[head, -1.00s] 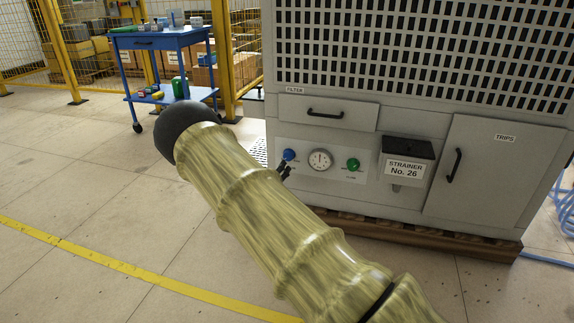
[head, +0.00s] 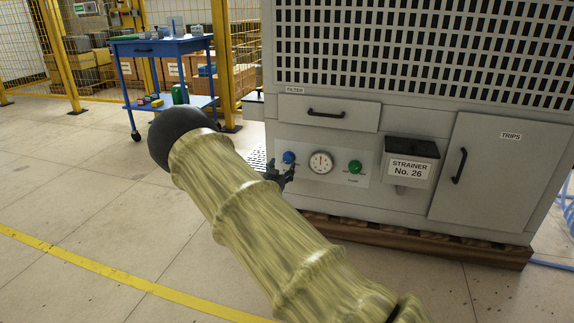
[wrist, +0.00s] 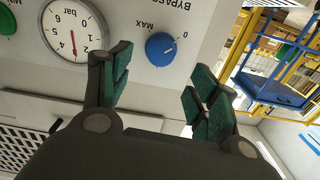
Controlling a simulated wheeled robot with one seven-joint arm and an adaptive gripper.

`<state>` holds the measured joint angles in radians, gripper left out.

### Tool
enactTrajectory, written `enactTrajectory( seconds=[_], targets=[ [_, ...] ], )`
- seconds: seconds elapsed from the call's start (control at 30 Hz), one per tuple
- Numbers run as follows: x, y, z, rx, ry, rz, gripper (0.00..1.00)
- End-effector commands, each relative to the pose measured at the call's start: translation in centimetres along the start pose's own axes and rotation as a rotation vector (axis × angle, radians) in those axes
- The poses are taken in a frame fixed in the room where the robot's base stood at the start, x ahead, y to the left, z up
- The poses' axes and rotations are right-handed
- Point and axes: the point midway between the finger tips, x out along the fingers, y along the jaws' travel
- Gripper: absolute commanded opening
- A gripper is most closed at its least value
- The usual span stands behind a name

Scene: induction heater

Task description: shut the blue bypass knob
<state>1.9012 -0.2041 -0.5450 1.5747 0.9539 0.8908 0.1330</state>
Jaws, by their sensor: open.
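The blue bypass knob (head: 288,157) is on the lower left of the grey cabinet front, left of a round gauge (head: 320,162). In the wrist view the blue knob (wrist: 161,49) lies beyond the fingertips, beside the lettering "BYPASS" and marks "0" and "MAX"; its pointer mark is toward the "0" side. My gripper (wrist: 160,88) is open, with green-padded fingers spread to either side and nothing between them. In the head view my gripper (head: 283,174) is dark, just below the knob and partly hidden by my arm. The gap to the knob is hard to judge.
A green knob (head: 355,167) sits right of the gauge. A strainer box (head: 411,161) juts out farther right, beside a door labelled TRIPS (head: 497,172). A blue cart (head: 163,48) stands at the back left. The floor at left is open.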

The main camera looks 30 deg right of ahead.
Motion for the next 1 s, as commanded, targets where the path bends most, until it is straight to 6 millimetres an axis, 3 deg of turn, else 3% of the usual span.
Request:
enactTrajectory(
  seconds=[0.2, 0.43, 0.93, 1.0],
  targets=[
    [3.6, 0.1, 0.4, -0.001, 0.002, 0.0, 0.61],
    [6.3, 0.1, 0.2, -0.001, 0.001, 0.001, 0.61],
    [7.4, 0.0, 0.0, -0.002, 0.0, 0.0, 0.61],
    [7.4, 0.0, 0.0, -0.002, 0.0, 0.0, 0.5]
  ],
)
